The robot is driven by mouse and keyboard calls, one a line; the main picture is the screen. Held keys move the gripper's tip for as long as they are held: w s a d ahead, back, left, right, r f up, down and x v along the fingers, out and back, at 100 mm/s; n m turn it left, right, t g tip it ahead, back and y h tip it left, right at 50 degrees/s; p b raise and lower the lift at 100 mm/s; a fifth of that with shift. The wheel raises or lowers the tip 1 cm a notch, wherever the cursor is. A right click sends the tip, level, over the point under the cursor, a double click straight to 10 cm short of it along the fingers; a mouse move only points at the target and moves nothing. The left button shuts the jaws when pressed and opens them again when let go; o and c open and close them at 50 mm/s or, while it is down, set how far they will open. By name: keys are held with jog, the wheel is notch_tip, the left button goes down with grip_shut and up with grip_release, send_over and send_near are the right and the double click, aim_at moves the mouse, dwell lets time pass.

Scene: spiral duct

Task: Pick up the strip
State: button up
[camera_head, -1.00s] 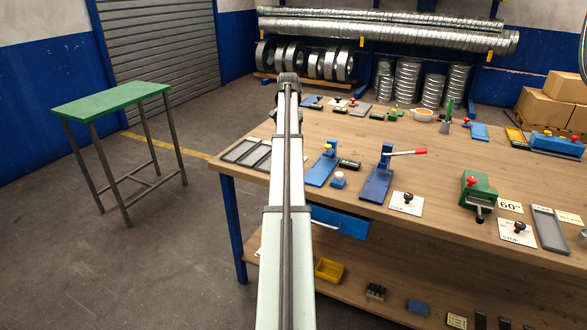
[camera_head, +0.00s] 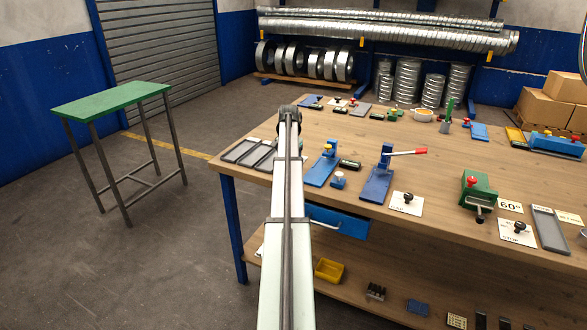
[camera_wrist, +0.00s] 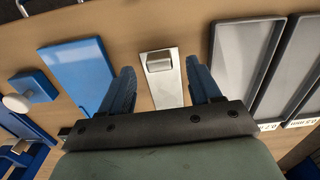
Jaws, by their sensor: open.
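In the wrist view, a narrow pale metal strip (camera_wrist: 168,92) with a small raised metal block on it lies on the wooden bench. I take this to be the strip, but cannot be sure. My gripper (camera_wrist: 159,66) is open and empty, with one blue finger on each side of the strip. The fingers appear apart from it; their height above the bench is hard to judge. In the head view my own arm hides the gripper and this strip.
A blue plate (camera_wrist: 80,72) lies left of the strip in the wrist view, and a grey tray (camera_wrist: 245,65) lies close on the right. In the head view, the wooden bench (camera_head: 440,150) carries several tools, including a blue lever press (camera_head: 376,185). A green table (camera_head: 110,100) stands apart.

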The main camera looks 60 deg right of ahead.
notch_tip(320, 180, down, 2)
jog(key=shift+f, duration=0.1)
jog(key=shift+c, duration=0.2)
jog(key=c, duration=0.7)
jog(key=shift+c, duration=0.2)
notch_tip(320, 180, up, 17)
dwell(1.0)
